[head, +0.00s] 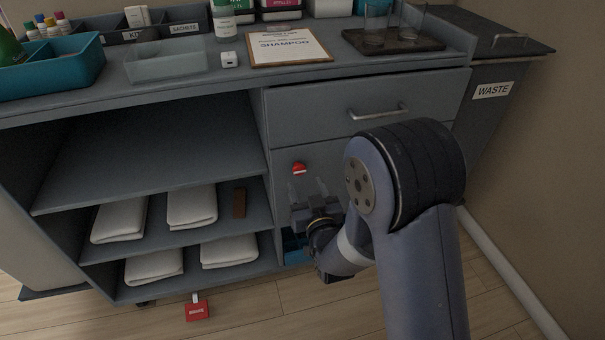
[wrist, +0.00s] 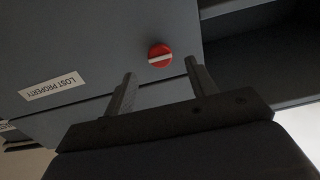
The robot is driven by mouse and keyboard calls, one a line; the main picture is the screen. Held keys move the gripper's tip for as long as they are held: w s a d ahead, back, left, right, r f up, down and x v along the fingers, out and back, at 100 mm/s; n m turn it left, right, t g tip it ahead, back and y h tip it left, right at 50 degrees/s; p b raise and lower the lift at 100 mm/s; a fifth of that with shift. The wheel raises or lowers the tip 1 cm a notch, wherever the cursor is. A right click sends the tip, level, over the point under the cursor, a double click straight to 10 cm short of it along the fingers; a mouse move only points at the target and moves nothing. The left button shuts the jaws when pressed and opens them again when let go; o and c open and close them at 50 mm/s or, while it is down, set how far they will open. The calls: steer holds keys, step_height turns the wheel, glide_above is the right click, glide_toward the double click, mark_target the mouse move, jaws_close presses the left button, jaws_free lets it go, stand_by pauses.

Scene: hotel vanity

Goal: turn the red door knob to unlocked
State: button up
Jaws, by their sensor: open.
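The red door knob (head: 299,168) is on the grey cabinet door below the drawer, near the door's left edge. In the wrist view the knob (wrist: 159,55) is round with a white bar across it, slightly tilted from level in the picture. My gripper (head: 306,187) is just below the knob in the head view. Its two fingers (wrist: 162,82) are open, with nothing between them. The knob shows beyond the fingertips, roughly centred between them and apart from both. The head view partly hides the door (head: 328,156) behind my arm.
A drawer with a bar handle (head: 379,112) is above the door. Open shelves with folded white towels (head: 192,207) are to the left. A LOST PROPERTY label (wrist: 53,86) shows in the wrist view. A waste bin (head: 490,92) stands right.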

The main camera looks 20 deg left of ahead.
mark_target(300, 172)
steer(key=shift+x, duration=2.75)
steer(key=c, duration=1)
steer(key=shift+o, duration=0.2)
